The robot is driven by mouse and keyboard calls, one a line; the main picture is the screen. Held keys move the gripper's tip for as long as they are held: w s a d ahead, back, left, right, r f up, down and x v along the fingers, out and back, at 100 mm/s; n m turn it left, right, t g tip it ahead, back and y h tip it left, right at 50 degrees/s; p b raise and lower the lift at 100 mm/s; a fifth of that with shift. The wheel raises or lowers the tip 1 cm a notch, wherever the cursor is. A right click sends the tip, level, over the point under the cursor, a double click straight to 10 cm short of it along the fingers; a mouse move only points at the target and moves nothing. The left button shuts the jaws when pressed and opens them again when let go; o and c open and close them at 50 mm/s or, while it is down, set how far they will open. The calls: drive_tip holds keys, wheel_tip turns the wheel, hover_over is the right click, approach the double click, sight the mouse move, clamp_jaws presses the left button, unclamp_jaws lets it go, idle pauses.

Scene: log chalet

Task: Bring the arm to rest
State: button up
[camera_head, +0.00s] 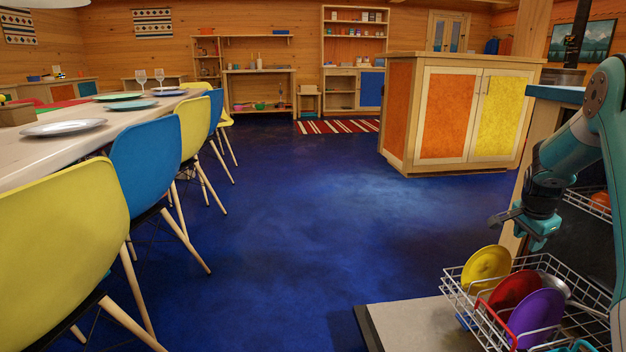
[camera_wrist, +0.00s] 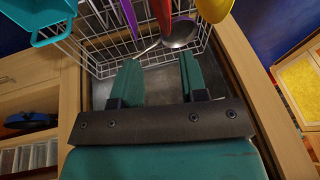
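My arm reaches down at the right of the head view, and my gripper (camera_head: 522,226) hangs above the back of a white wire dish rack (camera_head: 458,297). In the wrist view my gripper (camera_wrist: 160,75) shows two green fingers apart with nothing between them. The rack (camera_wrist: 100,69) lies just beyond the fingertips. It holds a yellow plate (camera_head: 487,268), a red plate (camera_head: 514,294) and a purple plate (camera_head: 536,317), standing on edge. A metal utensil (camera_wrist: 179,36) also lies in the rack near the fingers.
The rack sits on a pulled-out dishwasher, whose open door (camera_head: 415,325) extends left. A counter with orange and yellow doors (camera_head: 447,113) stands behind. A dining table (camera_head: 28,150) with blue and yellow chairs (camera_head: 60,240) lines the left. The blue floor (camera_head: 290,220) between is clear.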

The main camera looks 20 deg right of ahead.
drive_tip(key=a+r+n+y, duration=0.2)
drive_tip(key=a+r+n, duration=0.2)
drive_tip(key=a, duration=0.7)
drive_tip(key=s+a+r+n+t+y, duration=0.1)
drive_tip(key=a+r+n, duration=0.35)
drive_tip(key=a, duration=0.65)
drive_tip(key=a+r+n+y, duration=0.2)
drive_tip(key=a+r+n, duration=0.15)
drive_tip(key=a, duration=0.85)
drive_tip(key=s+a+r+n+g+y+p, duration=0.1)
drive_tip(key=s+a+r+n+g+y, duration=0.15)
drive_tip(key=s+a+n, duration=1.4)
drive_tip(key=s+r+m+p, duration=0.1)
drive_tip(key=s+r+p, duration=0.1)
drive_tip(key=r+p, duration=1)
drive_tip(key=s+a+r+p, duration=0.1)
drive_tip(key=s+r+p, duration=0.1)
drive_tip(key=r+p, duration=1.1)
drive_tip(key=s+a+r+m+p, duration=0.1)
drive_tip(key=s+r+p, duration=0.2)
drive_tip(key=r+p, duration=1)
drive_tip(key=shift+r+m, duration=0.35)
drive_tip(key=shift+a, duration=0.1)
